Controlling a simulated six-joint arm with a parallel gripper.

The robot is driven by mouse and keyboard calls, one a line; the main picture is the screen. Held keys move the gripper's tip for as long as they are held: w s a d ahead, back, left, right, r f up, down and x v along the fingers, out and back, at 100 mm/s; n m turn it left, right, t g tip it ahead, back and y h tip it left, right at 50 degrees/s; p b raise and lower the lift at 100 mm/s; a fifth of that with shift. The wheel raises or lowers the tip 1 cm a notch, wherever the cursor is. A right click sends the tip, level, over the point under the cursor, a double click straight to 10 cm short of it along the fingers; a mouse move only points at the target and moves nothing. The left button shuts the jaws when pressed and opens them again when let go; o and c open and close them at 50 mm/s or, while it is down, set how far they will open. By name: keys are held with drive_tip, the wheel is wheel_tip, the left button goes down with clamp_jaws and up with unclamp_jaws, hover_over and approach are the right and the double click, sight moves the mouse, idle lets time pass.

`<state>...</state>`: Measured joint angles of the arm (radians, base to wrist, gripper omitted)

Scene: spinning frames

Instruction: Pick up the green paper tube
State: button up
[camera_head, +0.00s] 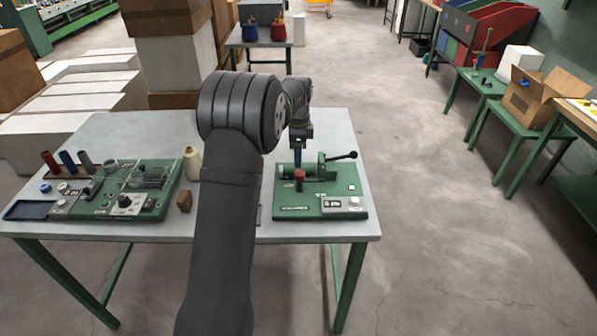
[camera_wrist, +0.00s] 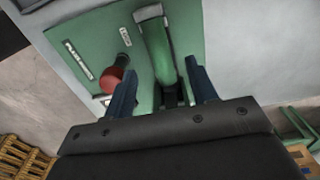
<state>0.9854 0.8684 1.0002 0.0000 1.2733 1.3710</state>
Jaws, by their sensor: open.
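The green paper tube (camera_head: 287,171) lies on its side on the green fixture (camera_head: 340,206) at the right of the table, its pale end to the left. In the wrist view the tube (camera_wrist: 158,48) runs from its pale-rimmed end down toward the space between my two blue fingers. My gripper (camera_head: 297,158) points down over the tube, and it also shows in the wrist view (camera_wrist: 162,80). The fingers are open, one on each side of the tube's line. I cannot tell whether they touch it. My gripper hides part of the tube.
A red knob (camera_head: 299,175) stands close in front of the tube, and a black lever (camera_head: 342,156) sticks out to the right. A cream cone (camera_head: 193,163) and a brown block (camera_head: 184,201) stand between.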

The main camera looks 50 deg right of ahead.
drive_tip(key=shift+s+d+f, duration=0.1)
drive_tip(key=shift+f, duration=2.65)
drive_tip(key=shift+c, duration=0.4)
clamp_jaws()
